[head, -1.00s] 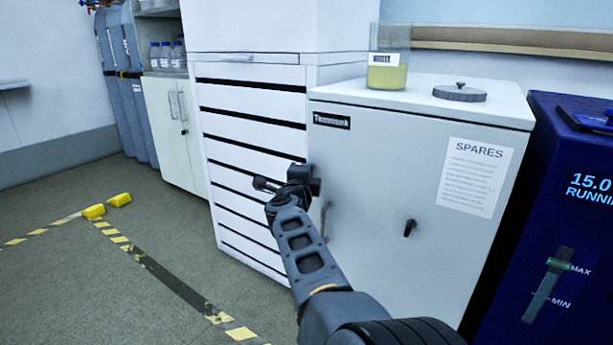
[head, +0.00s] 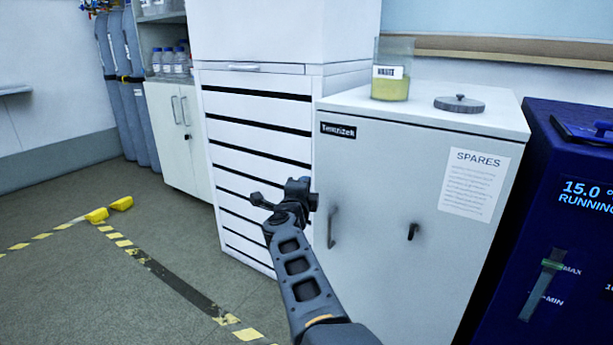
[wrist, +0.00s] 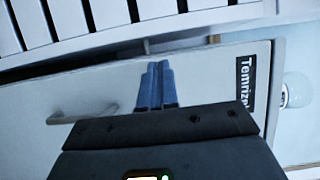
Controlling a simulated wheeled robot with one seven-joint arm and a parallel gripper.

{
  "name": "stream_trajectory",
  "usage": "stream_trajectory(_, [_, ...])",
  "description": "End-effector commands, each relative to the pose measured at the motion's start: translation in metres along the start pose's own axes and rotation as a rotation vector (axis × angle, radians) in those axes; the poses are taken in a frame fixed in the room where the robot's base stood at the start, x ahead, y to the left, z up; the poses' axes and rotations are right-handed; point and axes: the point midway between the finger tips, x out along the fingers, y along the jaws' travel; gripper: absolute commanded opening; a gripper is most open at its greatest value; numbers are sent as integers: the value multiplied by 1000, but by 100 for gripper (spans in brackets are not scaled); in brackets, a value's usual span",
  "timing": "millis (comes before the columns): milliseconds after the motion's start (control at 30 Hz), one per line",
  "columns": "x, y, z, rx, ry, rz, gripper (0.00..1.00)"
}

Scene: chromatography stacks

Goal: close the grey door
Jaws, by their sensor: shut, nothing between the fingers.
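The grey door (head: 365,200) is the pale front of a cabinet, with a "Temrizek" label, a curved handle (head: 332,228) at its left and a black latch (head: 413,231). It looks nearly flush with the cabinet; I cannot tell whether a small gap remains. My gripper (head: 303,190) is in front of the door's left edge, above the handle. In the wrist view the door (wrist: 215,85) fills the middle, its handle (wrist: 82,114) at the left. My gripper's two bluish fingers (wrist: 159,66) are together and empty, over the door; contact is unclear.
A white unit with dark slots (head: 255,150) stands just left of the cabinet. A dark blue machine (head: 550,220) stands close on the right. A waste jar (head: 391,85) and a round lid (head: 459,104) sit on the cabinet top.

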Motion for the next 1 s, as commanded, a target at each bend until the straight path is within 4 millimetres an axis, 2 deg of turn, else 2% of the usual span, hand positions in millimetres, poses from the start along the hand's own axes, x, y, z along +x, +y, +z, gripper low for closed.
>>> stream_trajectory(400, [-62,-1,26,-5,-2,3,0])
stream_trajectory(667, [-81,4,29,-10,2,1,0])
stream_trajectory(767, [-84,16,10,-50,12,-11,0])
stream_trajectory(867, [-90,37,-28,-131,26,-36,0])
stream_trajectory(1000, [-110,68,-92,-286,39,-77,0])
